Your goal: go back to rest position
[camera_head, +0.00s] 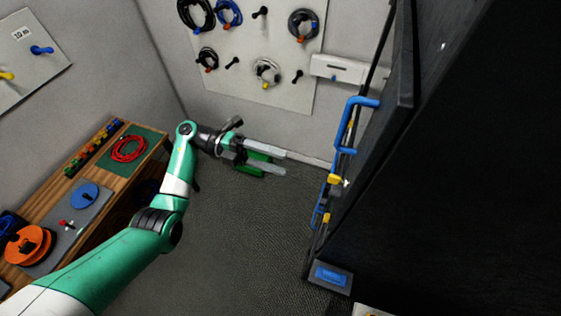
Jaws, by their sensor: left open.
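My left arm comes in from the lower left and reaches up to the middle of the view. My left gripper (279,161) is open, with its two pale fingers pointing right. I see nothing between the fingers. The gripper is above the dark floor, in front of the back wall and apart from the pegboard. Something green shows beside and behind the fingers; I cannot tell what it is. My right gripper is not in view.
A pegboard (240,50) with coiled cables hangs on the back wall. A wooden bench (45,203) at left holds a red cable (128,149) and an orange reel (28,245). A black cabinet (450,180) with a blue handle (345,125) fills the right. The floor (235,255) between is clear.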

